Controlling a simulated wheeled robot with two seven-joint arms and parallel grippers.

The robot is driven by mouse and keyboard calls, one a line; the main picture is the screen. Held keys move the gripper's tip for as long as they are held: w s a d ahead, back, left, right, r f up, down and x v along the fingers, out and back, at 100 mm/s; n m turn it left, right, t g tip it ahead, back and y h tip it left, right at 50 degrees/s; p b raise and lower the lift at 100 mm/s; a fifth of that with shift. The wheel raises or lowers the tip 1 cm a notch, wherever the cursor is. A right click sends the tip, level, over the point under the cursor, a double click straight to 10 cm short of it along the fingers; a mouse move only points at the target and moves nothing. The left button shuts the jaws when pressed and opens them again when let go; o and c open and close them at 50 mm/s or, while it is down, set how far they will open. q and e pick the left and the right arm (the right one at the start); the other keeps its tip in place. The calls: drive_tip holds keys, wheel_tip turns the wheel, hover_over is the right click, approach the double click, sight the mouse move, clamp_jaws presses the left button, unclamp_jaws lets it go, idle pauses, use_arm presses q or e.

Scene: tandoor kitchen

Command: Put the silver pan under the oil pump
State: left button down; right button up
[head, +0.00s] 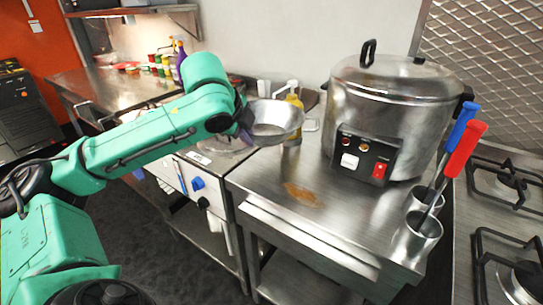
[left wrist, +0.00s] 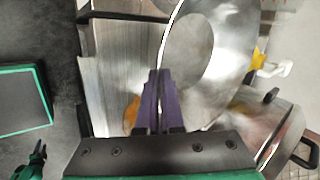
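The silver pan (head: 277,117) is a shiny round bowl, held up at the far left part of the steel counter. My left gripper (head: 246,132) is at its left edge; in the left wrist view its purple fingers (left wrist: 158,88) are closed together at the rim of the pan (left wrist: 208,50). The oil pump (head: 293,99) is a yellow bottle with a white pump head, just behind the pan, its lower part partly hidden. It also shows in the left wrist view (left wrist: 262,66), beyond the rim. A small dark and green part at that view's lower left may be my right gripper (left wrist: 38,156).
A large steel pot (head: 395,100) with a control box stands right of the pan. Steel cups (head: 416,236) with red- and blue-handled tools stand at the counter's right edge, beside a gas stove (head: 500,215). The counter's front has free room, with a brown stain.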

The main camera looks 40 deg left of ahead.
use_arm(q)
drive_tip(key=f, duration=0.1)
drive_tip(key=s+f+b, duration=0.1)
drive_tip(key=f, duration=0.1)
drive_tip(key=s+f+b, duration=0.1)
drive_tip(key=shift+s+d+f, duration=0.1)
drive_tip(key=shift+d+f, duration=0.1)
drive_tip(key=shift+f, duration=0.05)
drive_tip(key=f, duration=0.2)
drive_tip(key=f+b, duration=0.1)
drive_tip(key=shift+w+f, duration=0.1)
drive_tip(key=shift+w, duration=0.15)
drive_tip(key=shift+w+f, duration=0.1)
drive_tip(key=shift+f, duration=0.5)
drive_tip(key=c, duration=1.1)
unclamp_jaws()
use_arm(e)
drive_tip(key=s+f, duration=0.2)
drive_tip(key=f, duration=0.1)
drive_tip(key=shift+s+d+f, duration=0.1)
drive_tip(key=shift+s+f, duration=0.2)
